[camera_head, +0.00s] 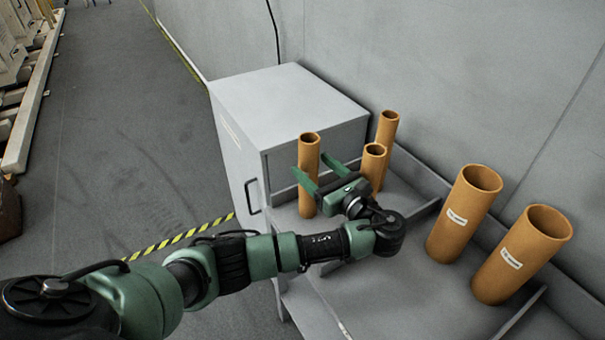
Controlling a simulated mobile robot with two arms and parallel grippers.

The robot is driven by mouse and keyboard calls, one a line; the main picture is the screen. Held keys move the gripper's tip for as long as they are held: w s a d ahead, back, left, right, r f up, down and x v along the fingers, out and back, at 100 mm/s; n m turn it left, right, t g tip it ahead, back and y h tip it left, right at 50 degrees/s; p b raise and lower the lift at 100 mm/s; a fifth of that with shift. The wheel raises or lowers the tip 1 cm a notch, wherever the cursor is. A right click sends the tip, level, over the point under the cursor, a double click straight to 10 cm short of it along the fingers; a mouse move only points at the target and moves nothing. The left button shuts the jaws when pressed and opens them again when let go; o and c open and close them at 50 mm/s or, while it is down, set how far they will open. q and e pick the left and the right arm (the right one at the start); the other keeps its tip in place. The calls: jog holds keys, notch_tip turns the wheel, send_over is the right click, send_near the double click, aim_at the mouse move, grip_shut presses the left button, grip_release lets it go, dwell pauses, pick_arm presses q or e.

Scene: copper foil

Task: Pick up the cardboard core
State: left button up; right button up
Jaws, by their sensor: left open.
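A thin cardboard core (309,148) stands upright at the left of the grey tray surface, near the cabinet. My left gripper (312,164) is open, with its green fingers reaching toward this core, one at each side of it. I cannot tell whether the fingers touch it. Two more thin cores, a tall one (389,127) and a shorter one (375,166), stand behind and right of my gripper. Two thick labelled cores, one nearer the middle (465,205) and one further right (522,255), stand at the right. My right gripper is out of view.
A grey cabinet (290,95) with a dark handle stands just left of and behind the cores. A grey wall (430,60) rises behind. Low grey dividers (410,225) split the tray surface. Yellow-black tape (180,237) crosses the floor at left, where there is open room.

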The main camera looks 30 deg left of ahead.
aim_at(301, 154)
pick_arm(q)
jog(key=shift+w+a+r, duration=0.35)
jog(key=shift+a, duration=0.2)
jog(key=p+x, duration=0.1)
jog(key=x, duration=0.3)
jog(key=shift+w+a+f, duration=0.1)
jog(key=shift+w+a, duration=0.05)
jog(key=shift+a, duration=0.1)
jog(key=c, duration=1.1)
grip_shut()
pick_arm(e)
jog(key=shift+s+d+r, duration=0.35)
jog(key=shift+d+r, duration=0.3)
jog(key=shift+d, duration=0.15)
